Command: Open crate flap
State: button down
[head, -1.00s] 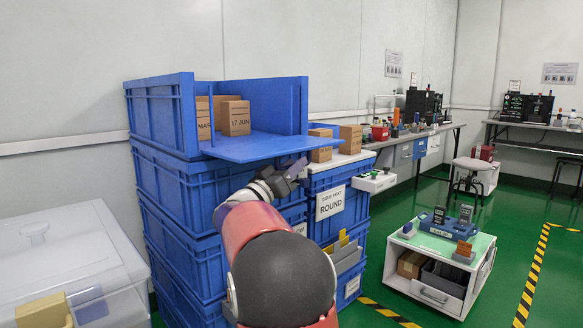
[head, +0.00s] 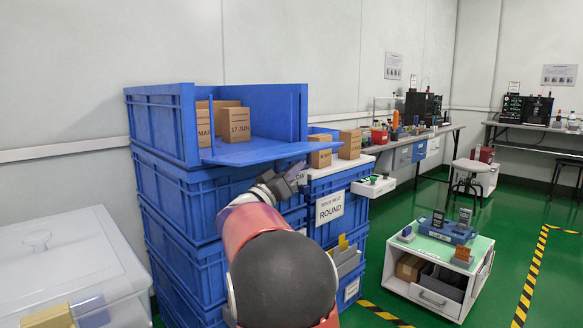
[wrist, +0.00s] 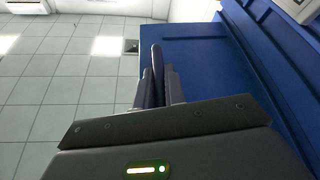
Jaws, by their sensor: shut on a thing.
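The blue crate (head: 160,118) stands on top of a stack of blue crates against the wall. Its front flap (head: 255,152) is folded down and sticks out nearly level, leaving the front open. My gripper (head: 298,172) is at the flap's outer right part, with its fingers partly hidden in the head view. In the wrist view my gripper (wrist: 157,75) is shut at the edge of the blue flap (wrist: 205,60). Cardboard boxes stand inside the crate, one marked 17 JUN (head: 235,123).
Small cardboard boxes (head: 349,144) stand on the neighbouring stack, close to the flap's right end. A white bin (head: 65,265) is at the left. A low white cart (head: 440,262) stands at the right on open green floor.

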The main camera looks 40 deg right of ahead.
notch_tip(320, 180, up, 3)
jog(key=n+t+p, duration=0.1)
jog(key=p, duration=0.1)
jog(key=shift+n+y+p, duration=0.3)
jog(key=shift+n+p, duration=0.05)
jog(key=shift+n, duration=0.05)
jog(key=shift+r+n+p, duration=0.35)
jog(key=shift+n+p, duration=0.35)
jog(key=shift+p, duration=0.3)
jog(key=shift+t, duration=0.4)
jog(key=shift+f, duration=0.15)
jog(key=c, duration=1.5)
grip_release()
jog(key=b+v, duration=0.1)
jog(key=v, duration=0.7)
